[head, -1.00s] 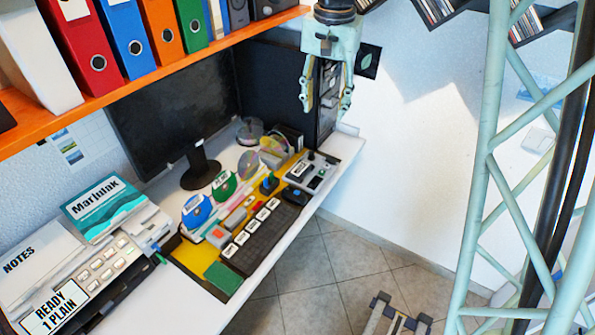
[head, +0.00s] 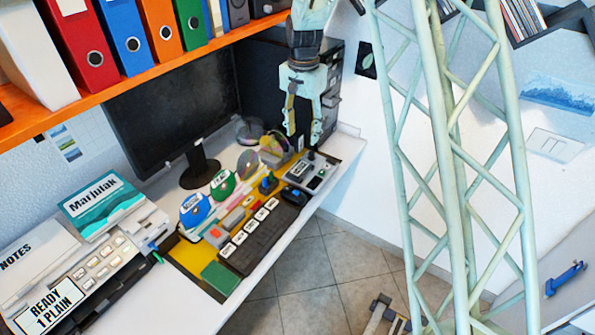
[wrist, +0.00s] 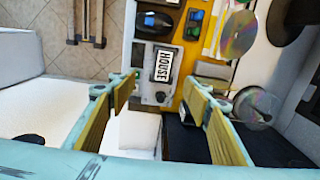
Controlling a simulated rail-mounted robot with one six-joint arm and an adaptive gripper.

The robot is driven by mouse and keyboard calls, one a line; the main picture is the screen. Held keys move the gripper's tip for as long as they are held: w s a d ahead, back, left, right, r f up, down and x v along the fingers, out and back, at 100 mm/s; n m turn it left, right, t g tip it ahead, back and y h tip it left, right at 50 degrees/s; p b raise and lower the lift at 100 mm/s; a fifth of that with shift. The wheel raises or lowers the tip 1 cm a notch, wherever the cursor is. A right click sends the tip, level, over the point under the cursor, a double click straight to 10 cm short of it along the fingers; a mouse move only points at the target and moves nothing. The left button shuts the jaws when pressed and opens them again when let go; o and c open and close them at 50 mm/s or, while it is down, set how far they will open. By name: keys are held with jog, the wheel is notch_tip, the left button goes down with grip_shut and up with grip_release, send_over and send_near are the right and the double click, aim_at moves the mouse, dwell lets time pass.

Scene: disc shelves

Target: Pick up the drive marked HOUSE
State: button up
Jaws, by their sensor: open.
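The drive marked HOUSE (wrist: 162,66) shows in the wrist view as a white label with a dark border, upon a grey panel with dark knobs. In the head view a small labelled unit (head: 298,170) on a grey panel at the right end of the desk looks like it, but its word is too small to read. My gripper (head: 304,137) points down above the back of that panel, open and empty. In the wrist view its two yellow-padded fingers (wrist: 161,82) are spread to either side of the drive, apart from it.
A dark computer tower (head: 330,95) stands close behind my gripper. A monitor (head: 170,105), clear discs (head: 248,130) and a black keyboard-like block (head: 262,238) crowd the desk. An orange shelf (head: 130,86) with binders hangs above.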

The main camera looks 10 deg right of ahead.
jog(key=shift+w+a+f, duration=0.1)
jog(key=shift+w+f, duration=0.2)
jog(key=shift+f, duration=0.35)
jog(key=shift+w+a+f, duration=0.1)
jog(key=shift+w+f, duration=0.2)
jog(key=shift+f, duration=0.3)
jog(key=b, duration=0.2)
send_over(300, 168)
jog(key=shift+w+f, duration=0.1)
jog(key=shift+f, duration=4.2)
jog(key=shift+f+b, duration=0.6)
jog(key=shift+f, duration=2)
jog(key=c, duration=1)
